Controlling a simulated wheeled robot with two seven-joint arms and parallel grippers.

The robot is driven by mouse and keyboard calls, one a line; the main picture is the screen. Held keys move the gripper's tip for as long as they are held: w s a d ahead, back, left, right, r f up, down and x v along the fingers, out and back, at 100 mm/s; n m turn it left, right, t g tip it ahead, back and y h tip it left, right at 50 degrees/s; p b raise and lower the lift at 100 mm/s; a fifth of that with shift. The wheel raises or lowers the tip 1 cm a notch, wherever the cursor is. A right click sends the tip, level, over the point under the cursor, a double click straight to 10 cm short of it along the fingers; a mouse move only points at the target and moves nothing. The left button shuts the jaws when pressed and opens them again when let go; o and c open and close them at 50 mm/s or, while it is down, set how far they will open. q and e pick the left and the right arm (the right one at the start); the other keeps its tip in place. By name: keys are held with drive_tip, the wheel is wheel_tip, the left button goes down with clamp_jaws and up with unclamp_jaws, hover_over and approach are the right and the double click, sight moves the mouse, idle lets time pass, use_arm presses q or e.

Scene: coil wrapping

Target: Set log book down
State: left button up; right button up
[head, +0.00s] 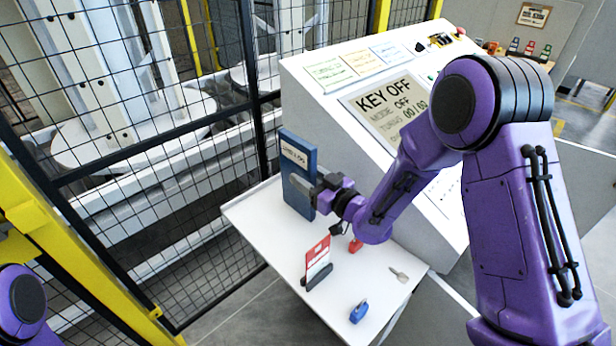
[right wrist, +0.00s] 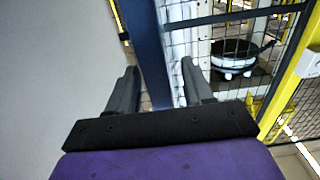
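The blue log book (head: 297,178), with a white label on its cover, stands upright on the far left part of the white side table (head: 262,228). Its lower edge looks to be at the tabletop. My right gripper (head: 318,190) is at the book's right edge. In the right wrist view, the book (right wrist: 150,55) passes between the two fingers of my right gripper (right wrist: 159,68), with a gap visible at the right finger; the fingers look apart. My left gripper is out of the picture.
On the table are a red and white card in a dark stand (head: 317,262), a red item (head: 355,245), a key (head: 399,275) and a blue padlock (head: 359,312). The console (head: 330,90) rises behind, and mesh fencing (head: 190,190) stands to the left.

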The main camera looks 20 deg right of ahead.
drive_tip(key=shift+s+f, duration=0.1)
drive_tip(key=shift+s, duration=0.05)
drive_tip(key=b+v, duration=0.2)
drive_tip(key=v, duration=0.9)
drive_tip(key=shift+s+d+b, duration=0.15)
drive_tip(key=shift+s+b, duration=0.15)
drive_tip(key=shift+b, duration=0.1)
